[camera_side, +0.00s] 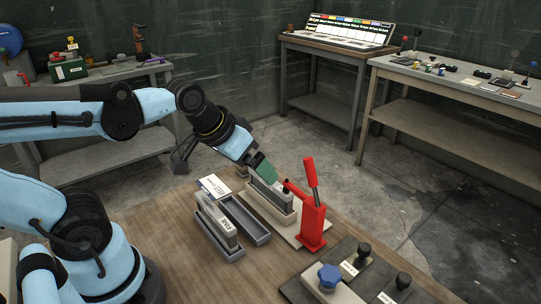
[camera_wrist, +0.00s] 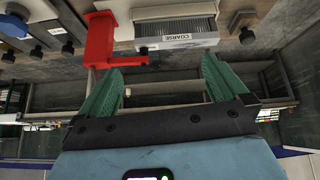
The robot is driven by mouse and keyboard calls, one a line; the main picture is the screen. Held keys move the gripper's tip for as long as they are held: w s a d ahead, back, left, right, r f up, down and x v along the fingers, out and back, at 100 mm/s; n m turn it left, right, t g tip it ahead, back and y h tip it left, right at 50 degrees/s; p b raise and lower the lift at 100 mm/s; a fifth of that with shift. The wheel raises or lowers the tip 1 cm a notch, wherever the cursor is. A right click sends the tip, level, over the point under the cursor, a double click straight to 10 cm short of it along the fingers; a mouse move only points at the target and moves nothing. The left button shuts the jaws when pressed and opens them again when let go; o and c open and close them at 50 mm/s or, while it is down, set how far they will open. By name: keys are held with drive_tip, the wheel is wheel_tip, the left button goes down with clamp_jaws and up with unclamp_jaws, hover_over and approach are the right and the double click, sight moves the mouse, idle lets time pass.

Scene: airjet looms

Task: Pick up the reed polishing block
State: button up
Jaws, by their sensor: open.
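Two grey polishing blocks stand on the wooden bench. One, marked COARSE in the wrist view (camera_wrist: 176,38), stands just below my gripper (camera_side: 262,168) in the side view (camera_side: 268,193), in a pale holder (camera_side: 282,216). The other block (camera_side: 224,220), marked FINE, stands in a grey tray on the left. I cannot tell from the labels which one is the reed polishing block. In the wrist view my gripper (camera_wrist: 163,64) has its green fingers spread wide, with nothing between them. The COARSE block lies beyond the fingertips; contact cannot be told.
A red lever clamp (camera_side: 313,224) stands close right of the COARSE block. A dark empty tray (camera_side: 254,236) lies between the blocks. Dark plates with black and blue knobs (camera_side: 329,276) occupy the front right.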

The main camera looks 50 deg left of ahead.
drive_tip(key=shift+s+d+f+m, duration=0.35)
drive_tip(key=shift+s+f+m, duration=0.05)
drive_tip(key=shift+f, duration=0.15)
drive_tip(key=shift+s+d+f+t, duration=0.15)
drive_tip(key=shift+f+t, duration=0.1)
drive_tip(key=shift+t, duration=0.05)
drive_tip(key=shift+c, duration=1)
drive_tip(key=shift+r, duration=0.1)
